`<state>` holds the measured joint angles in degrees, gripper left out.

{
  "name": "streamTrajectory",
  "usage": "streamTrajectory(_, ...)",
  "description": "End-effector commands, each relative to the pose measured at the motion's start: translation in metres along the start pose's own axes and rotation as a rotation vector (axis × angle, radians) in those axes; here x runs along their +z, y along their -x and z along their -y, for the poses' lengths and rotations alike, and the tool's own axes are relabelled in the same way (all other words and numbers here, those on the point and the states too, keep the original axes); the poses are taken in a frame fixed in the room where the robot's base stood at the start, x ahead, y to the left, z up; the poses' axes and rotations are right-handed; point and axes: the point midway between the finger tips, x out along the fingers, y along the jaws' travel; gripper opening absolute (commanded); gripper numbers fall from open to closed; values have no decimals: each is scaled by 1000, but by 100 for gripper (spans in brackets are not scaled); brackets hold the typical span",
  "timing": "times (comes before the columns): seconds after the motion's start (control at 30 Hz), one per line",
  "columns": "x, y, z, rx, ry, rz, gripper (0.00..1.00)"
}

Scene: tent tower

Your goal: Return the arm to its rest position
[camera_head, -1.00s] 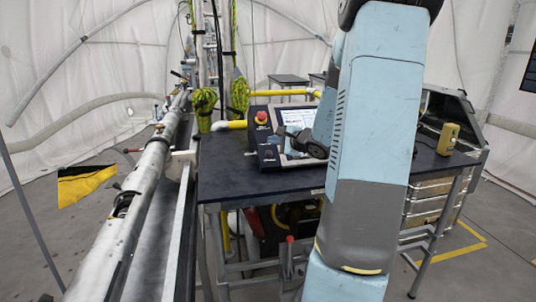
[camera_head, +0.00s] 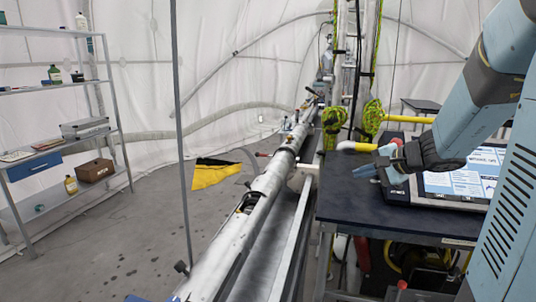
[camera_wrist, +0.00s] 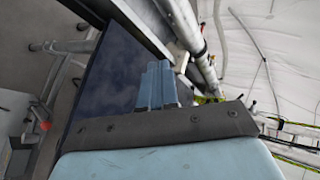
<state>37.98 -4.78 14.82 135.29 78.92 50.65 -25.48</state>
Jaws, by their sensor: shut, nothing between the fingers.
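My arm comes down from the upper right in the head view. My gripper (camera_head: 384,165) is above the dark table (camera_head: 360,206), over its left part, in front of the control panel (camera_head: 455,185). In the wrist view the light-blue fingers of my gripper (camera_wrist: 159,80) lie together, with nothing between them. The dark table top (camera_wrist: 110,85) shows behind them. The fingers look clear of the table, but the exact height cannot be told.
The long metal pipe assembly (camera_head: 265,187) runs along the table's left side. Yellow-green straps (camera_head: 335,118) hang at the table's back. A shelf (camera_head: 60,140) with bottles and boxes stands at the far left. Open floor (camera_head: 110,240) lies between shelf and pipe.

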Motion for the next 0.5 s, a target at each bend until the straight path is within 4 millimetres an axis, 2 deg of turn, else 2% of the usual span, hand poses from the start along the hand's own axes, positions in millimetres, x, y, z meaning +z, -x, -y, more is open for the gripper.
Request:
streamTrajectory(0.03, 23, 3, 3, 43, 66, 28, 0)
streamTrajectory(0.2, 83, 20, -4, 196, 266, 98, 0)
streamTrajectory(0.3, 111, 35, -12, 284, 382, 122, 0)
streamTrajectory(0.5, 152, 72, -30, 447, 614, 131, 0)
